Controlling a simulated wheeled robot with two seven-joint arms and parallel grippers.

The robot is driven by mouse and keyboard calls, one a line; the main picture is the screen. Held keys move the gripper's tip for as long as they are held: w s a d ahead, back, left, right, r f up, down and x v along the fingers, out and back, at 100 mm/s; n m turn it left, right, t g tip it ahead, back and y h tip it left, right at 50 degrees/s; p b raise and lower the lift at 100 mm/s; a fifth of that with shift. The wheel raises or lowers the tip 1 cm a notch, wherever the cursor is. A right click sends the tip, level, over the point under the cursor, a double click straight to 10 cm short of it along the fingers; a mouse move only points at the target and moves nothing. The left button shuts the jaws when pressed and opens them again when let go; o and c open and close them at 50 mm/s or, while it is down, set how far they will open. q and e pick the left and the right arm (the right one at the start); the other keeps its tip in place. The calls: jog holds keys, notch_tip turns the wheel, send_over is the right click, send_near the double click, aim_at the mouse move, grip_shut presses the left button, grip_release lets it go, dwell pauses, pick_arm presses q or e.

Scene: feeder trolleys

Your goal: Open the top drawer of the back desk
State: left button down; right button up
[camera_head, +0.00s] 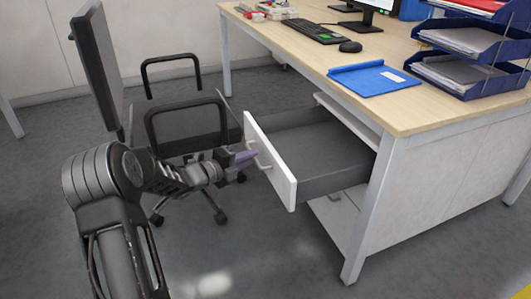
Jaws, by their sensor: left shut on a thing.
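The desk (410,110) has a pale wood top and white legs and side panel. Its top drawer (320,150) is pulled well out to the left, with a white front (277,170) and a grey, empty-looking inside. My left gripper (250,158) is at the drawer front, shut on the drawer handle (262,163). My left arm comes in from the lower left. My right gripper is not in view.
An office chair (185,125) stands behind my left arm, close to the drawer. On the desk are a blue folder (372,78), a keyboard (317,32), a mouse (350,46) and blue paper trays (470,75). The floor in front is clear.

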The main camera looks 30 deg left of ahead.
pick_arm(q)
jog(key=shift+s+a, duration=0.2)
jog(key=shift+s, duration=0.05)
jog(key=c, duration=1.5)
grip_release()
jog(key=p+v, duration=0.2)
jog(key=v, duration=0.5)
jog(key=shift+s, duration=0.35)
jog(key=shift+a, duration=0.15)
